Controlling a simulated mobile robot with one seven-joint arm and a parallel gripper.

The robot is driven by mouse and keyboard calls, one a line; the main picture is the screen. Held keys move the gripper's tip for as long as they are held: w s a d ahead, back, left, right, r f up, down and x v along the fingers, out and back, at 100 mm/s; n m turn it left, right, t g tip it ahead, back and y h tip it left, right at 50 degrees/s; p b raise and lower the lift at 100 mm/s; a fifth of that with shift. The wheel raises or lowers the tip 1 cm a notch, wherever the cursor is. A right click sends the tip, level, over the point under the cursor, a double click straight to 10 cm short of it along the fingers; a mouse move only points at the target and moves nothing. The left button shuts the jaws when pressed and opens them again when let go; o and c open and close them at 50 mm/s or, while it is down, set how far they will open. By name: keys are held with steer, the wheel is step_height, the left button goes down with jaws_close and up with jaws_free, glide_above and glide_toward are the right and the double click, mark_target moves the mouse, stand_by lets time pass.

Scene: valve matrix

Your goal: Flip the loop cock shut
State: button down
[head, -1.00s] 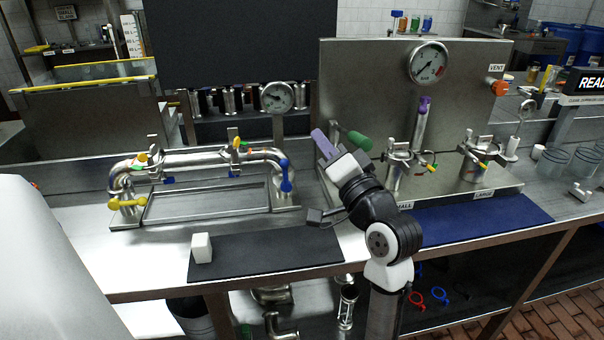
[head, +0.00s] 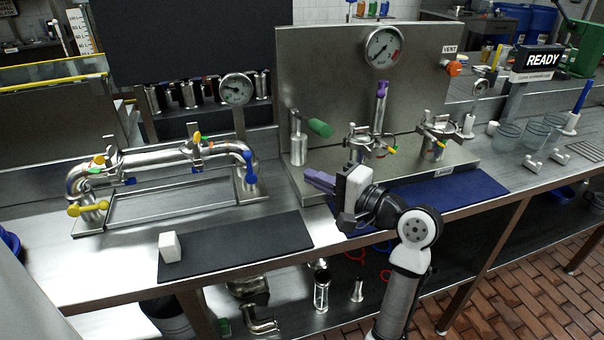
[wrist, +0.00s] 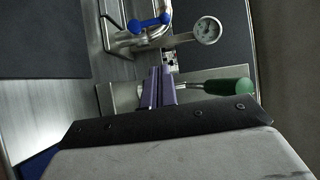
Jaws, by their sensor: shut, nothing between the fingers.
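A steel pipe loop (head: 165,160) stands at the left of the bench in the head view, with a yellow handle (head: 88,210) at its left end and a blue handle (head: 250,166) at its right end. The blue handle also shows at the top of the wrist view (wrist: 150,22). A green-handled cock (head: 320,128) stands right of the loop; its green grip is right of my fingers in the wrist view (wrist: 230,86). No label shows which is the loop cock. My gripper (head: 308,178), with purple fingers, is shut and empty, in front of and below the green grip.
Pressure gauges stand behind the loop (head: 237,89) and on the steel panel (head: 382,47). Two clamped fittings stand right of the green cock. A white block (head: 170,247) sits on a dark mat (head: 235,247) that is otherwise clear. A blue mat (head: 455,190) lies at the right.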

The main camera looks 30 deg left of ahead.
mark_target(249, 167)
steer(key=s+a+p, duration=0.1)
steer(key=a+p, duration=0.1)
steer(key=a, duration=0.9)
steer(key=shift+s+a+f, duration=0.15)
steer(key=shift+s+a, duration=0.05)
steer(key=shift+s, duration=0.1)
steer(key=shift+p, duration=0.35)
